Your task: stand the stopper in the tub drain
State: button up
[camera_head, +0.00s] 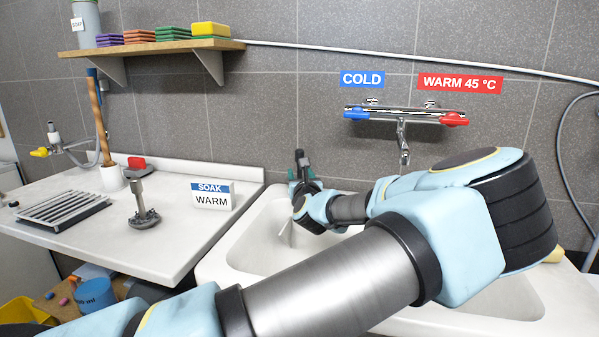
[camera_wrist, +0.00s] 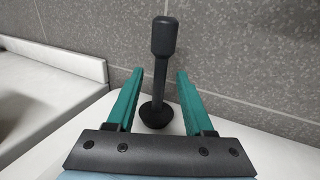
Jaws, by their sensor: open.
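The stopper is black, with a thick grip on a thin stem above a round foot. In the wrist view the stopper (camera_wrist: 161,85) stands upright on a white surface near the tiled wall. My gripper (camera_wrist: 158,76) is open, its two green fingers on either side of the stem with a gap at each side. In the head view my gripper (camera_head: 304,183) is at the back left edge of the white tub (camera_head: 262,222), and the stopper's dark top (camera_head: 300,157) shows just beyond it. The drain is not in view; my arm covers much of the tub.
A white counter (camera_head: 95,235) to the left holds a SOAK WARM sign (camera_head: 212,196), a metal piece with a round foot (camera_head: 143,215) and a rack (camera_head: 62,210). A mixer tap (camera_head: 403,130) hangs on the wall above the tub. A shelf (camera_head: 150,48) holds sponges.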

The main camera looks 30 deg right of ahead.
jog(key=shift+w+d, duration=0.2)
jog(key=shift+w, duration=0.35)
grip_shut()
